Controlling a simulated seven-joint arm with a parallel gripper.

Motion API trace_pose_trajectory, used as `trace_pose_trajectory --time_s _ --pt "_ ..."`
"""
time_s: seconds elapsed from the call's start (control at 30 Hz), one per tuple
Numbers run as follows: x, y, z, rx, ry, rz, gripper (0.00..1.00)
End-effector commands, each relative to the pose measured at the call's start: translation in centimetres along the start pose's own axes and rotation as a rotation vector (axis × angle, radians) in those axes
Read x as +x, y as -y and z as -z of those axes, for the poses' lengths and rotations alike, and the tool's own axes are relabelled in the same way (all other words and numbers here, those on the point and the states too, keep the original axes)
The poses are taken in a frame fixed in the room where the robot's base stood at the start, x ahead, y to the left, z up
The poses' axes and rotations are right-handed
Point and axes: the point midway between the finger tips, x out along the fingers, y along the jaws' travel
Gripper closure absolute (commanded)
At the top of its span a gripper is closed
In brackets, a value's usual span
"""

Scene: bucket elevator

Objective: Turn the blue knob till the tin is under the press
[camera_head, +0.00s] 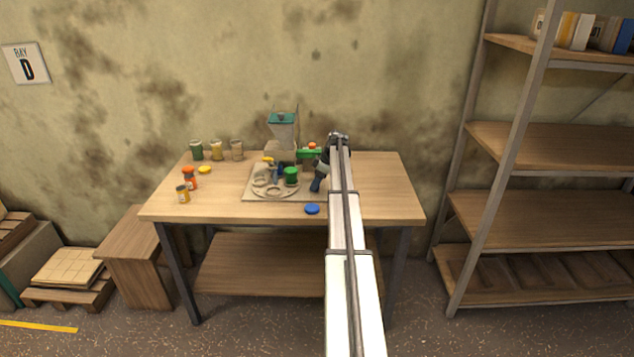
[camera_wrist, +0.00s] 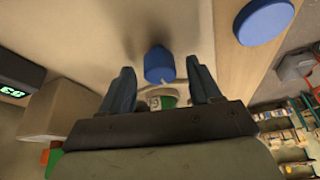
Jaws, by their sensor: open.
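The blue knob (camera_wrist: 159,66), with a pale mark on its side, stands between my gripper's (camera_wrist: 162,75) two dark blue fingers in the wrist view. The fingers are open, with a visible gap on each side of the knob. In the head view my gripper (camera_head: 317,186) hangs over the right side of the pale base plate, and I cannot make out the knob there. A green tin (camera_head: 291,175) sits at the right of a round pale dial (camera_head: 273,190) with ring-shaped places. I cannot clearly tell which part is the press.
A blue disc (camera_head: 312,209) lies near the table's front edge. A teal-lidded hopper (camera_head: 283,131) and a green block (camera_head: 309,154) stand behind the dial. Several jars (camera_head: 216,150) stand at the left. The table's (camera_head: 385,195) right side is clear.

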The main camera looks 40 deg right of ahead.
Motion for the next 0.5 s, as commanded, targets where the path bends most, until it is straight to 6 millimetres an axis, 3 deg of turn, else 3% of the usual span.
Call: trace_pose_trajectory --time_s 0.07,0.5 --pt "-0.01 0.00 0.00 0.000 0.000 0.000 0.41" --pt "-0.03 0.00 0.00 0.000 0.000 0.000 0.83"
